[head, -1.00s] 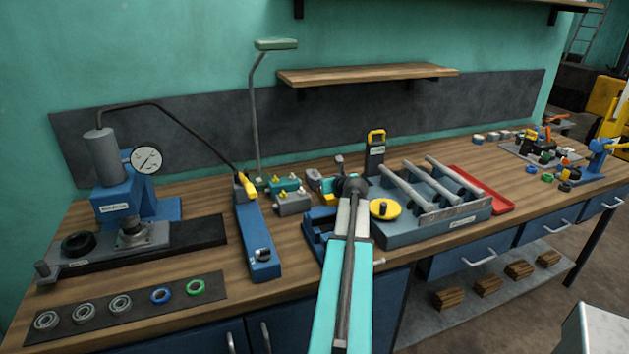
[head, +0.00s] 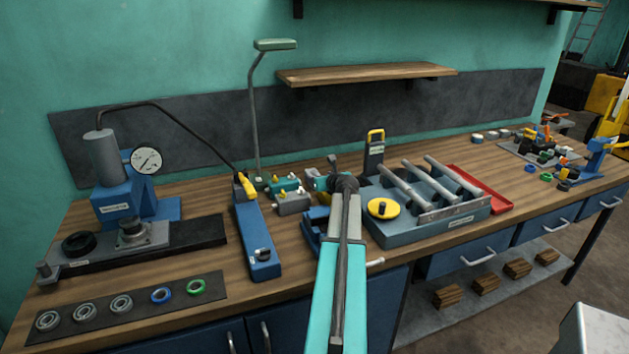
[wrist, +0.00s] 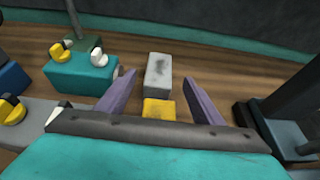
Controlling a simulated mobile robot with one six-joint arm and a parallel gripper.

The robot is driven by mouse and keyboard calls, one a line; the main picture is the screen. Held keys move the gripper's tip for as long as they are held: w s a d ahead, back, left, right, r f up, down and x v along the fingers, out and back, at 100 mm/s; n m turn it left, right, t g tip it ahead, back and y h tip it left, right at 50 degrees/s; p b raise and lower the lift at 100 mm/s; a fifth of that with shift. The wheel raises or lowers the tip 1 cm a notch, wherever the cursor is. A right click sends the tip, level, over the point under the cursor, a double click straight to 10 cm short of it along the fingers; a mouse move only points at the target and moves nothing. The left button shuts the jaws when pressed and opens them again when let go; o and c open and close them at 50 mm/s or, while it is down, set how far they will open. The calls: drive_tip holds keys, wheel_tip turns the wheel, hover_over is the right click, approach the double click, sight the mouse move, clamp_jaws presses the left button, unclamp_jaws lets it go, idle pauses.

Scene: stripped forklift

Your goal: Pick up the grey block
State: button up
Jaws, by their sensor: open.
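A small pale grey block (wrist: 158,72) with a speckled top lies on the wooden bench in the wrist view. A yellow block (wrist: 159,110) sits right in front of it, nearer my gripper; I cannot tell whether they touch. My gripper (wrist: 159,78) is open, with one purple finger left and one right of the blocks. The fingertips reach about alongside the grey block, with gaps on both sides. In the head view the grey block (head: 312,174) is partly hidden behind my wrist, and my fingers cannot be made out.
A teal block with yellow and white knobs (wrist: 82,73) stands left of my gripper, with a grey knobbed block (head: 292,202) nearby. A dark upright tester (head: 375,155) and a grey-blue tray of metal bars (head: 400,238) stand to the right. Bare wood lies behind the grey block.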

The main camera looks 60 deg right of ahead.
sight(315, 175)
drive_tip(key=shift+w, duration=0.1)
drive_tip(key=shift+p+x, duration=0.55)
drive_tip(key=shift+x, duration=2)
clamp_jaws()
drive_tip(key=shift+r, duration=0.15)
wheel_tip(315, 175, up, 10)
drive_tip(key=shift+b, duration=0.35)
